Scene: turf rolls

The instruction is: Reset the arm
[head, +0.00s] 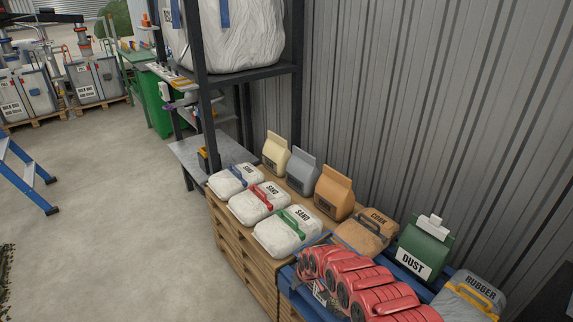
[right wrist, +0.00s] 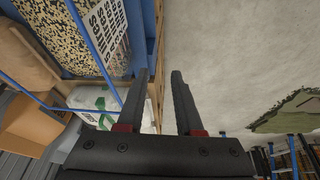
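My right gripper (right wrist: 162,78) shows in the right wrist view. Its two dark fingers are apart, with only grey floor and a strip of wooden edge seen between them. It is open and holds nothing. A white bag with green marks (right wrist: 95,101) lies to the left of the fingers, apart from them as far as I can tell. My left gripper is not seen in either view. Neither gripper shows in the head view.
In the head view, white sand bags (head: 262,203), paper bags (head: 333,193), red rolled items (head: 350,278) and a green dust bag (head: 424,250) stand along the corrugated wall. A blue ladder (head: 28,178) is at left. The concrete floor (head: 110,200) is mostly clear.

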